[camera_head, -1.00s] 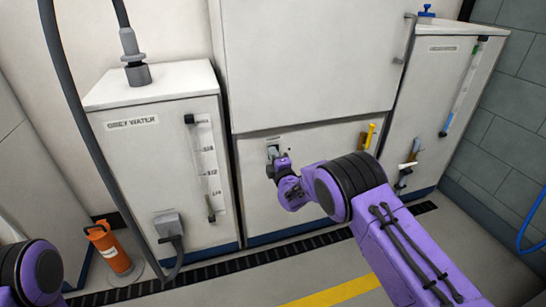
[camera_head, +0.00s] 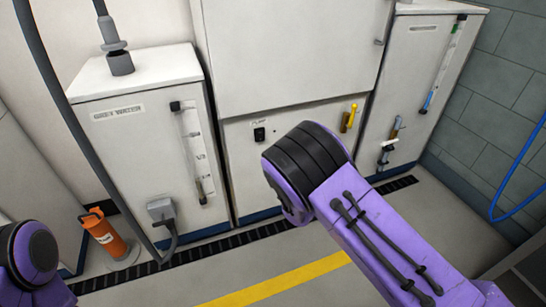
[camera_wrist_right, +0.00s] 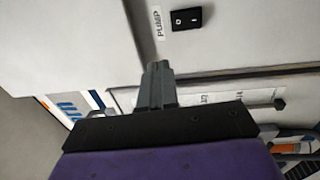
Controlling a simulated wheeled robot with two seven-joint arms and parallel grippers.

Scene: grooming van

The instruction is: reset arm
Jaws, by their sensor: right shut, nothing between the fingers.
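In the head view my right arm (camera_head: 345,205) comes in from the lower right, and its rounded purple and black joint hides the right gripper. In the right wrist view the right gripper (camera_wrist_right: 157,80) is shut and empty, its grey fingers pressed together. The fingers are apart from the black PUMP rocker switch (camera_wrist_right: 187,18), which sits above them and to the right in that view. The switch also shows on the white lower panel (camera_head: 260,134) in the head view. Part of my left arm shows at the lower left; its gripper is out of view.
Another white tank (camera_head: 425,70) stands at the right, with a yellow handle (camera_head: 350,117) nearby. Open floor with a yellow stripe (camera_head: 280,280) lies in front.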

